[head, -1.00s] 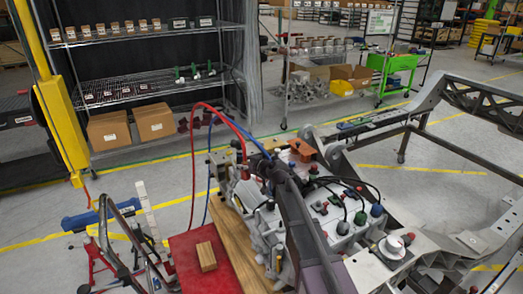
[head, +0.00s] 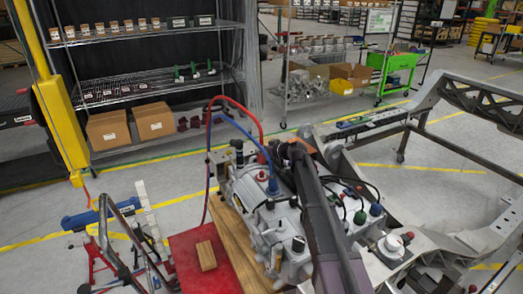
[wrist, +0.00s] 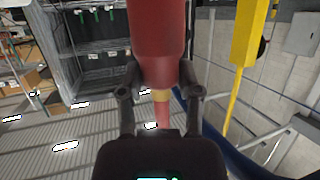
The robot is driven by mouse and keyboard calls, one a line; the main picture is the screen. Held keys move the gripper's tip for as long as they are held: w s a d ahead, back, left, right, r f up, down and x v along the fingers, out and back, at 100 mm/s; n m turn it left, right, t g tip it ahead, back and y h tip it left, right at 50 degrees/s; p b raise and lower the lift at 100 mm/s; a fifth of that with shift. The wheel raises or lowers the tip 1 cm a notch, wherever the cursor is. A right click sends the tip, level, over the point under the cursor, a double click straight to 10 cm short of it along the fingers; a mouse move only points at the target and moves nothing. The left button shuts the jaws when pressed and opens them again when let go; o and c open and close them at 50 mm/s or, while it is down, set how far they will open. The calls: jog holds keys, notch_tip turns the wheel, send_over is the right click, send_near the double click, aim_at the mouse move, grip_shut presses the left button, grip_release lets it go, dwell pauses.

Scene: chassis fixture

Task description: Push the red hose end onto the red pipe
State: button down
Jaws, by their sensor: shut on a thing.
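My gripper (wrist: 159,88) is shut on the red hose end (wrist: 157,45), with one dark finger on each side. In the head view the red hose (head: 235,101) arcs up from the left and drops behind my gripper (head: 273,150), above the grey machine. The hose's tip is hidden there. A small red fitting (head: 289,175) stands on the machine close below my arm. I cannot tell whether it is the red pipe. No contact with it shows.
A blue hose (head: 242,128) runs down to a blue fitting (head: 272,186) close by. Black cables (head: 352,190) and capped fittings lie right of my arm. The metal chassis frame (head: 440,115) is at the right. A wooden block (head: 206,256) lies on the red surface.

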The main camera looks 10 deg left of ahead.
aim_at(263, 162)
jog(key=shift+f, duration=0.15)
jog(key=shift+f+b, duration=2.1)
jog(key=shift+b, duration=0.1)
jog(key=shift+s+f, duration=0.1)
jog(key=shift+f, duration=0.1)
jog(key=shift+f+b, duration=0.35)
jog(key=shift+b, duration=0.2)
jog(key=shift+d+f+b, duration=0.1)
jog(key=shift+f+b, duration=0.25)
jog(key=shift+f, duration=0.25)
jog(key=shift+f+b, duration=0.55)
jog(key=shift+b, duration=0.25)
